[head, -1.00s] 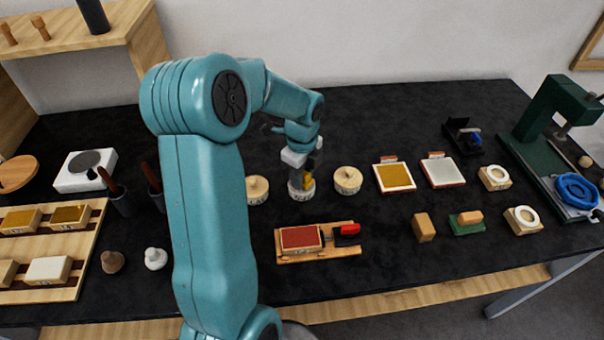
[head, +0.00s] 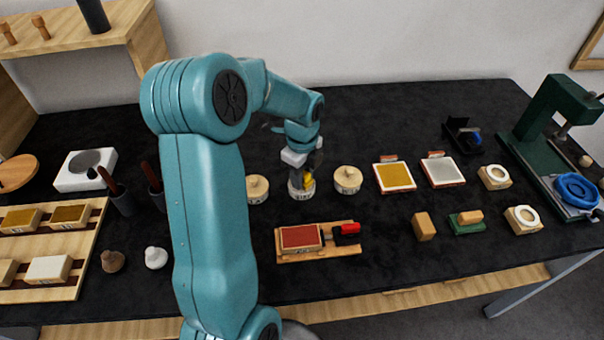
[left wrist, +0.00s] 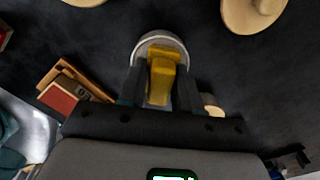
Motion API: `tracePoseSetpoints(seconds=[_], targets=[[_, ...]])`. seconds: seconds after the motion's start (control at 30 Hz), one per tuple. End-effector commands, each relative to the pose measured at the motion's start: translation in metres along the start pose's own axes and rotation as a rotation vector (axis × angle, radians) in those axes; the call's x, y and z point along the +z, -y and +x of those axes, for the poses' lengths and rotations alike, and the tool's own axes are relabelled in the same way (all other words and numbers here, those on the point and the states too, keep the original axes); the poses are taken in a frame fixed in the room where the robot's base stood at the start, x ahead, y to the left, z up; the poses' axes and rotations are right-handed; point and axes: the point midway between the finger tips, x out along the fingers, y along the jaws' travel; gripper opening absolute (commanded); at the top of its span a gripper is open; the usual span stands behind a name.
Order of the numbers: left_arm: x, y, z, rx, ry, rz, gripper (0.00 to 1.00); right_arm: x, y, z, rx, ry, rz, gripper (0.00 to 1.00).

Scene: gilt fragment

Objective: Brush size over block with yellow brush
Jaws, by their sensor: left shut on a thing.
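My left gripper (head: 308,174) is shut on the yellow brush (head: 309,183) and points down at a small pale pot with lettering (head: 298,193). In the left wrist view the yellow brush (left wrist: 161,79) sits between the fingers, with the round rim of the pot (left wrist: 141,46) around its far end. The brush tip is hidden, so I cannot tell how deep it is. The block with a dark red top (head: 300,238) lies in a wooden holder (head: 290,258) with a red clamp (head: 347,229), in front of the pot. My right gripper is not in view.
Lidded round pots (head: 348,179) stand on both sides of the pale pot. A gold pad (head: 395,177) and a silvery pad (head: 442,171) lie to the right. A green press (head: 540,140) stands at far right. Dark tabletop is clear in front of the holder.

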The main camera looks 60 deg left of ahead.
Motion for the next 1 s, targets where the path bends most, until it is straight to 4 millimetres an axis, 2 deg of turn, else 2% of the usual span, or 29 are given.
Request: tracePoseSetpoints(seconds=[0.17,0.8,1.0], targets=[[-0.001,-0.001,-0.003,0.004,-0.002,0.001,0.09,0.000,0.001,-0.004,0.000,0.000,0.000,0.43],[0.000,0.000,-0.061,0.001,0.000,0.001,0.09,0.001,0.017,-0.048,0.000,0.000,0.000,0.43],[0.000,0.000,-0.071,0.001,0.000,0.000,0.09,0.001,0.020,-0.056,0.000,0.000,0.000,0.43]])
